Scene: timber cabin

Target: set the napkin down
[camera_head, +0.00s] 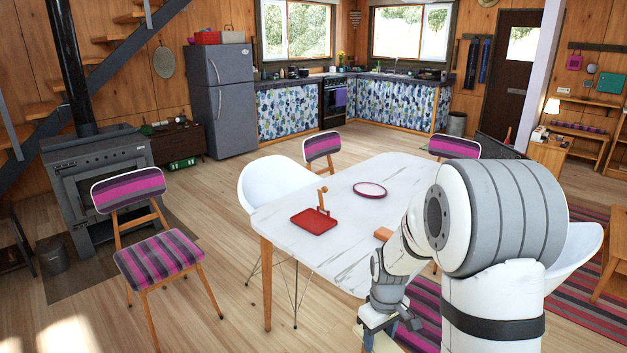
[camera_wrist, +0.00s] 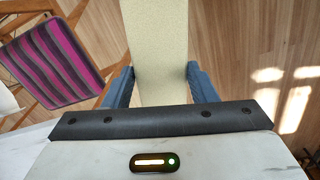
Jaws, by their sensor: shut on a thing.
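My gripper (camera_wrist: 158,86) is shut on the napkin, its blue fingers on either side of it. The napkin (camera_wrist: 158,40) is a pale cream, flat strip that runs away from the fingers in the wrist view. In the head view my gripper (camera_head: 390,323) is low at the bottom, in front of the near edge of the white marbled table (camera_head: 290,235). Only a small pale part of the napkin (camera_head: 381,342) shows there. In the wrist view wooden floor lies beyond the napkin; I see no surface touching it.
A red tray (camera_head: 314,221) with an upright wooden piece and a pink-rimmed plate (camera_head: 370,190) are on the table. An orange-brown thing (camera_head: 383,233) is partly hidden by my arm. A striped chair (camera_wrist: 62,55) is close left.

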